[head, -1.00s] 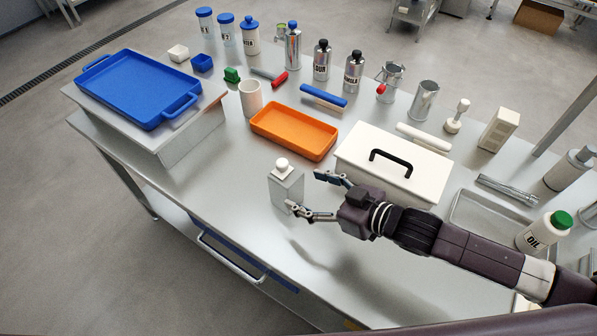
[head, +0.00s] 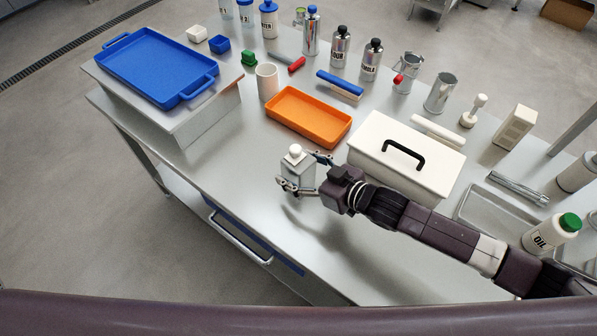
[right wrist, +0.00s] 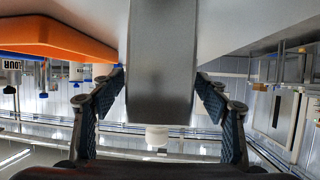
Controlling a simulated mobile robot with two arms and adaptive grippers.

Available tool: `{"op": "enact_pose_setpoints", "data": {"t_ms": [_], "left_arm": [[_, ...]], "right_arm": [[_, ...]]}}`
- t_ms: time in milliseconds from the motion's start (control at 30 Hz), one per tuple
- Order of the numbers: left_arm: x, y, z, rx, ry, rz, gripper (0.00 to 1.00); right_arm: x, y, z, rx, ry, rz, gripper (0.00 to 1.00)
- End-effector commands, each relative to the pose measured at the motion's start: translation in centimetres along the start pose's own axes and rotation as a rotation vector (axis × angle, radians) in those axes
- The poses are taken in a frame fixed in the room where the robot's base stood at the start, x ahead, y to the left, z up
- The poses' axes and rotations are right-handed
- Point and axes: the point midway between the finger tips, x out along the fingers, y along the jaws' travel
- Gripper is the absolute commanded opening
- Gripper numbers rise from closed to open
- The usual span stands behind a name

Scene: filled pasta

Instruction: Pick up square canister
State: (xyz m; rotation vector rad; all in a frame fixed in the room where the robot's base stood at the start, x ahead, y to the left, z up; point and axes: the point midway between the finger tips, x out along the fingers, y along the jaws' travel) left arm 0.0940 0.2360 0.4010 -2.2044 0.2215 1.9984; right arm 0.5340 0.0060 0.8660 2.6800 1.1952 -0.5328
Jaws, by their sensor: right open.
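The square canister (head: 297,173) is a grey metal block with a white round knob on top. It stands upright on the steel table in front of the orange tray. My right gripper (head: 304,172) is open, with one finger on each side of the canister. In the right wrist view the canister (right wrist: 160,60) appears upside down between the two blue-padded fingers (right wrist: 160,112), with a gap visible on each side. My left gripper is not in view.
The orange tray (head: 274,112) lies behind the canister. A white box with a black handle (head: 367,150) stands right of it, close to my right gripper. A blue tray (head: 116,62) sits on a raised platform at left. The table front is clear.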

Motion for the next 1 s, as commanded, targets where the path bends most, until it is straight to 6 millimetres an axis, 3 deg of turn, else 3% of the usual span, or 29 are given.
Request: {"op": "enact_pose_setpoints", "data": {"t_ms": [67, 500, 833, 1000], "left_arm": [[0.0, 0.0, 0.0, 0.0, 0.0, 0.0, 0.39], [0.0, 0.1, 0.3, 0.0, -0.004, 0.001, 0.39], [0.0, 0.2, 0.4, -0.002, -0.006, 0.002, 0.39], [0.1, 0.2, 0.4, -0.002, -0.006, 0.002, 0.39]], "right_arm": [[0.0, 0.0, 0.0, 0.0, 0.0, 0.0, 0.61], [0.0, 0.0, 0.0, 0.0, 0.0, 0.0, 0.13], [-0.2, 0.1, -0.5, -0.001, 0.003, 0.0, 0.13], [-0.8, 0.1, -2.0, -0.003, 0.006, 0.001, 0.13]]}}
